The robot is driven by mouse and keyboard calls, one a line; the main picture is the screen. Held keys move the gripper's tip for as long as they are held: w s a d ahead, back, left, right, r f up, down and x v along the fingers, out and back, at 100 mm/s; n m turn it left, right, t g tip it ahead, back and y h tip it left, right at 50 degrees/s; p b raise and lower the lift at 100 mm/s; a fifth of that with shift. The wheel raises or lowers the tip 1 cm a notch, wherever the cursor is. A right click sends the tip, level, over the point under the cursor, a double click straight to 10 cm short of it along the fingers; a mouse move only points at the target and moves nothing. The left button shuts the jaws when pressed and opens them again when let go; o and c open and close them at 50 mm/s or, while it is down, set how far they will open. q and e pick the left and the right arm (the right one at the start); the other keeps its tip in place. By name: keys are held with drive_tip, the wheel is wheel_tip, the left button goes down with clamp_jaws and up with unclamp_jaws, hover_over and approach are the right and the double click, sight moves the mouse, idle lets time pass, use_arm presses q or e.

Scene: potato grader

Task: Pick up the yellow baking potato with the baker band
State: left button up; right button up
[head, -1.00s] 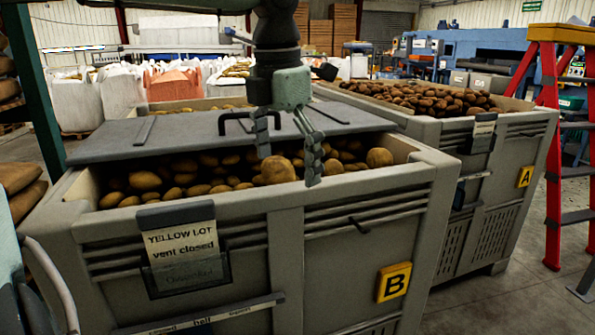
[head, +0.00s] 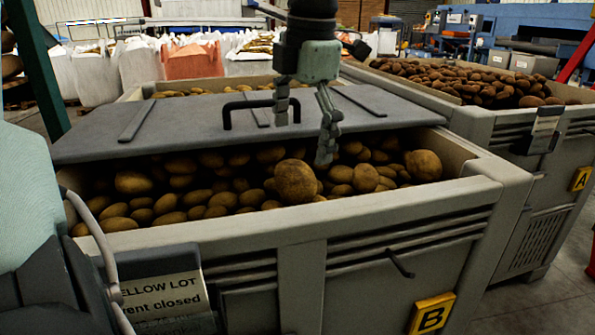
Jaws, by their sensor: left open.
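Bin B (head: 335,222), labelled yellow lot, is a grey crate full of yellow-brown potatoes under a partly covering grey lid (head: 190,122). Two clearly larger potatoes lie near the front: one large round potato (head: 295,182) at the middle and another large potato (head: 424,165) at the right. I cannot make out a baker band on either. My left gripper (head: 302,143) hangs from above, open and empty, fingers down. In the picture its fingertips are just above the middle large potato, apart from it; the depth between them is hard to judge. My right gripper is not in view.
Bin A (head: 527,172), with darker potatoes, stands at the right. The front rim of bin B and the lid's front edge bound the opening. White bags (head: 140,62) stand behind.

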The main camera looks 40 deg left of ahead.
sight(296, 167)
use_arm(q)
drive_tip(key=f, duration=0.7)
drive_tip(key=shift+s+a+f, duration=0.3)
drive_tip(key=shift+a, duration=0.1)
drive_tip(key=shift+c, duration=0.2)
drive_tip(key=c, duration=1.4)
drive_tip(key=shift+o, duration=0.2)
drive_tip(key=shift+r, duration=0.1)
